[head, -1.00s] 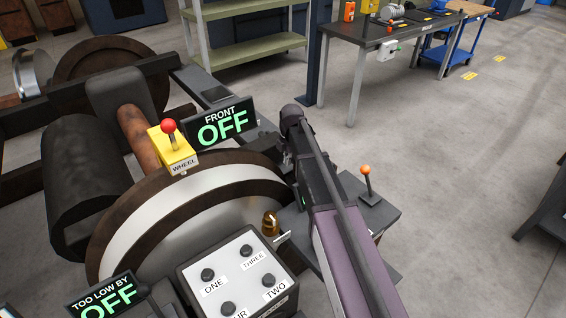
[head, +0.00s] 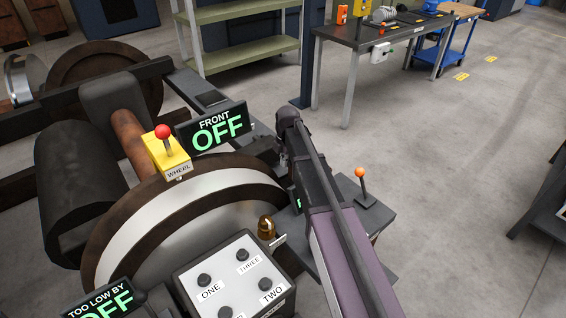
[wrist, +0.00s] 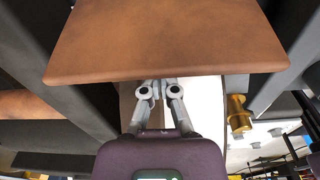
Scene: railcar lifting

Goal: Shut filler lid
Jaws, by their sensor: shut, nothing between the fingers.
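I cannot make out a part that is surely the filler lid. A small brass fitting (head: 266,227) stands by the wheel's right edge, with a small grey plate beside it. The brass fitting (wrist: 238,112) also shows right of my gripper in the wrist view. My gripper (wrist: 157,84) is shut and empty, its fingertips at the near edge of a flat brown surface (wrist: 165,40); I cannot tell whether they touch it. In the head view my arm hides the fingers.
A large wheel (head: 110,235) with a white band fills the left. A four-button box (head: 240,275), yellow WHEEL lever box (head: 168,157), FRONT display (head: 212,128) and orange-knobbed lever (head: 362,186) crowd around my arm.

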